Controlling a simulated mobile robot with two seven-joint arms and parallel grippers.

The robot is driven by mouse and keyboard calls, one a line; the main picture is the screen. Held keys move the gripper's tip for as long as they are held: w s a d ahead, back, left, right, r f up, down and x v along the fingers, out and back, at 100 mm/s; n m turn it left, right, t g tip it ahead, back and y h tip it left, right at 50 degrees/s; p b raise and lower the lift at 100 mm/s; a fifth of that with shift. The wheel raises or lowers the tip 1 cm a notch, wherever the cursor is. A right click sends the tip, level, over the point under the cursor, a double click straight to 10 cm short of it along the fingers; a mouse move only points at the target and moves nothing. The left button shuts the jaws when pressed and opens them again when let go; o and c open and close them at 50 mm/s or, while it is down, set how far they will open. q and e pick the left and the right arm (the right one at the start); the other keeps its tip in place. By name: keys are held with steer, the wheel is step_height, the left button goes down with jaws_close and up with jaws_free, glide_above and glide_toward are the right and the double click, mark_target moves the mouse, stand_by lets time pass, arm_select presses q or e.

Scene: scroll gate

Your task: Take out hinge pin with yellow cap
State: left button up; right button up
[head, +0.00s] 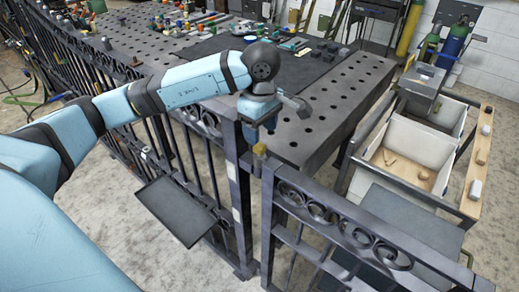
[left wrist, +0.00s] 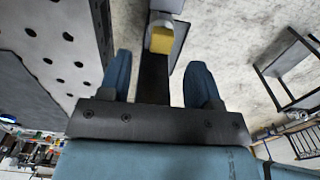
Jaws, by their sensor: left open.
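The yellow-capped hinge pin (head: 259,149) sits at the top of the hinge between the dark gate posts in the head view. Its yellow cap (left wrist: 162,40) shows in the left wrist view beyond the fingertips, between them and nearer the right one. My left gripper (head: 262,128) points down just above the cap. Its blue fingers (left wrist: 158,75) are open and empty, apart from the cap. The pin's shaft is hidden in the hinge. My right gripper is not in view.
A perforated dark steel table (head: 335,95) stands right behind the gate. A dark tray (head: 178,212) is fixed to the left fence section. The scrolled gate panel (head: 340,225) extends right. A cart with white bins (head: 408,155) stands further right.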

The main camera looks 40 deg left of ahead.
mark_target(261, 146)
arm_select(q)
steer(key=shift+s+d+f+p, duration=0.1)
steer(key=shift+f+p, duration=0.1)
steer(key=shift+f, duration=1.35)
steer(key=shift+d+f+p, duration=0.1)
steer(key=shift+f+p, duration=0.1)
steer(key=shift+f, duration=1.3)
steer(key=shift+a, duration=0.1)
steer(key=c, duration=1.1)
steer(key=shift+o, duration=0.2)
steer(key=shift+r, duration=0.1)
